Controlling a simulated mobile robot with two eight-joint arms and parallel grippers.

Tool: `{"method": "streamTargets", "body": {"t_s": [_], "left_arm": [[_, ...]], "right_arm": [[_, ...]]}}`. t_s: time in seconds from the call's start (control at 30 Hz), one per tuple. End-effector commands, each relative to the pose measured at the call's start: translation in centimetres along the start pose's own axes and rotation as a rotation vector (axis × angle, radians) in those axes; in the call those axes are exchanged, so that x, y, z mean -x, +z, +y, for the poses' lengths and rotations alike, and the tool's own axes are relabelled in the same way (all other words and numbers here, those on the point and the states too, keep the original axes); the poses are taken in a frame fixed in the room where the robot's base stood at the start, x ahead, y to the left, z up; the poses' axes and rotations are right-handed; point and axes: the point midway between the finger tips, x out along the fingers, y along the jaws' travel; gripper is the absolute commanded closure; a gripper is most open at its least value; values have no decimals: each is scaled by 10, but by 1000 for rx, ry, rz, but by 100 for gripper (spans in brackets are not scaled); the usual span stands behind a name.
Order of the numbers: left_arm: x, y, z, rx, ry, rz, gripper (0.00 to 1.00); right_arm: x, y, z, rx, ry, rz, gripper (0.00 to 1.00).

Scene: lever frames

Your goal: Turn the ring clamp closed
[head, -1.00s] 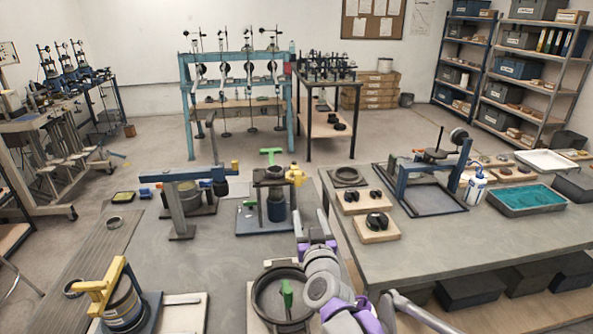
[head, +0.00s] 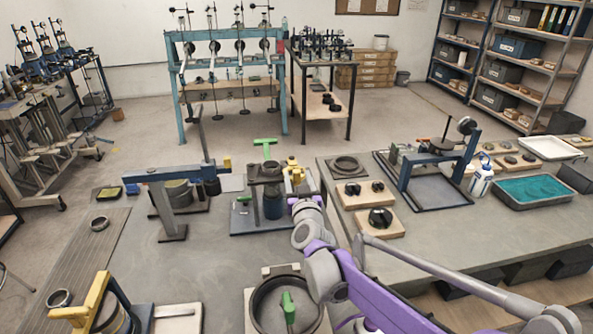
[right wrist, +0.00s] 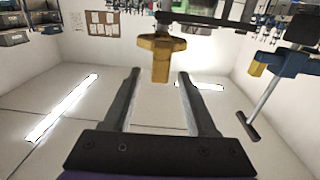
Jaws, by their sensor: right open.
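A dark cylindrical clamp stand (head: 272,203) on a blue base has a green T-handle (head: 264,143) above it and a yellow block (head: 293,171) at its right side. I take this as the ring clamp; its exact opening is too small to tell. My right gripper (head: 296,190) is close by the yellow block, partly hidden by its own wrist. In the right wrist view, the open fingers (right wrist: 158,76) point at a yellow block (right wrist: 160,58) that hangs from a dark part, its lower end at or between the fingertips. Contact cannot be told. My left gripper is not in view.
A blue beam stand (head: 172,205) stands left of the clamp. A dark ring with a green handle (head: 288,307) lies in front. At right, a grey workbench (head: 430,235) bears small boards, a blue frame (head: 436,180) and a teal tray (head: 533,190). Floor shows between stands.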

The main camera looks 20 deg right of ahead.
Motion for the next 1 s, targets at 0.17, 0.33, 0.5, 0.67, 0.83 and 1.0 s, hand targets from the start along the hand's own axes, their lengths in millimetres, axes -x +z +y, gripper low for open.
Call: {"method": "streamTargets", "body": {"t_s": [0.17, 0.33, 0.5, 0.67, 0.83, 1.0], "left_arm": [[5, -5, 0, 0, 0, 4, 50], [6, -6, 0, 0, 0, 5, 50], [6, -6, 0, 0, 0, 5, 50], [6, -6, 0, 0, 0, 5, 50], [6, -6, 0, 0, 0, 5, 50], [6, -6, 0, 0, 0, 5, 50]], "right_arm": [[-21, -1, 0, 1, 0, 1, 43], [-28, 0, 0, 1, 0, 0, 43], [-28, 0, 0, 1, 0, 0, 43], [-28, 0, 0, 1, 0, 0, 60], [-28, 0, 0, 0, 0, 0, 91], [-28, 0, 0, 0, 0, 0, 100]]}}
